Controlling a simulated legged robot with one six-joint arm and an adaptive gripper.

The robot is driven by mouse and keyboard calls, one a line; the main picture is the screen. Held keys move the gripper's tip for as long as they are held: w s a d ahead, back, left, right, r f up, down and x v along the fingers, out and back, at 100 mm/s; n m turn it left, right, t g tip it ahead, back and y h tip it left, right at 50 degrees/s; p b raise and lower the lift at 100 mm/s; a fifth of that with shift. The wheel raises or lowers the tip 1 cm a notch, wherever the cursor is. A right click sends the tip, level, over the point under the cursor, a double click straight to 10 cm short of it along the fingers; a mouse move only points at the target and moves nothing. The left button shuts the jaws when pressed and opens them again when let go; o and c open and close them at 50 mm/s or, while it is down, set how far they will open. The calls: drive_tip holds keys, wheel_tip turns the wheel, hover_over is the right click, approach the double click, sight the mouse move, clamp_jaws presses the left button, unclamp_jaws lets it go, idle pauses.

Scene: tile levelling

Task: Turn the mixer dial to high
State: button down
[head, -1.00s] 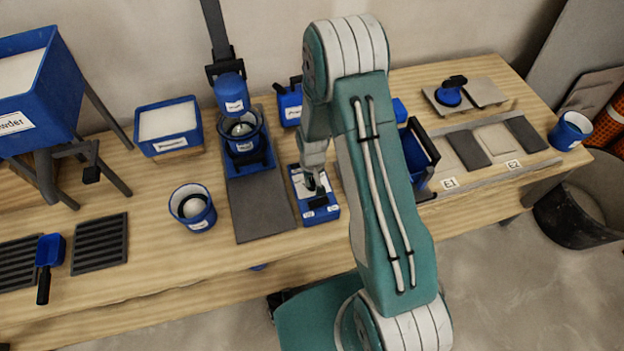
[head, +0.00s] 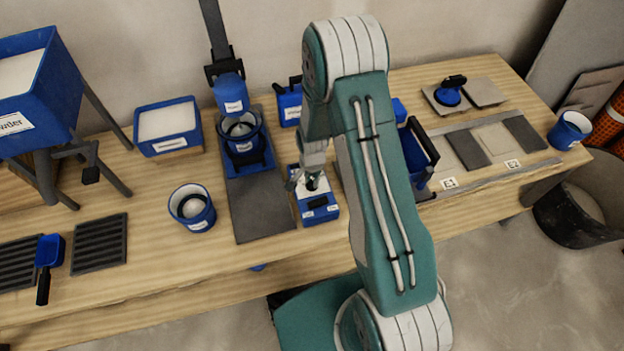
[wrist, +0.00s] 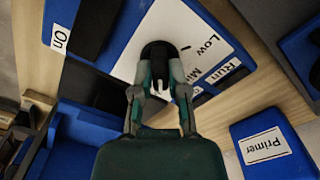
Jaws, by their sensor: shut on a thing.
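The mixer control box (head: 320,213) is blue with a white top plate and stands on the bench just right of the mixer. In the wrist view its white plate (wrist: 150,30) shows the words "Low" and part of another label, with "On" and "Run" labels at its edges. The black dial (wrist: 158,52) sits on that plate. My gripper (wrist: 160,85) is shut on the dial, with a finger on each side of it. In the head view my gripper (head: 312,180) is over the box and partly hides the dial. The dial's pointer and any "High" label are hidden or unclear.
A "Primer" container (wrist: 268,145) is close by in the wrist view.

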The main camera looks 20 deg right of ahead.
sight(311, 181)
drive_tip(key=shift+f+m, duration=0.1)
drive_tip(key=shift+m, duration=0.7)
drive_tip(key=c, duration=0.6)
unclamp_jaws()
drive_tip(key=shift+a, duration=0.1)
drive_tip(key=shift+c, duration=0.2)
wheel_tip(311, 181, up, 12)
drive_tip(key=shift+a, duration=0.1)
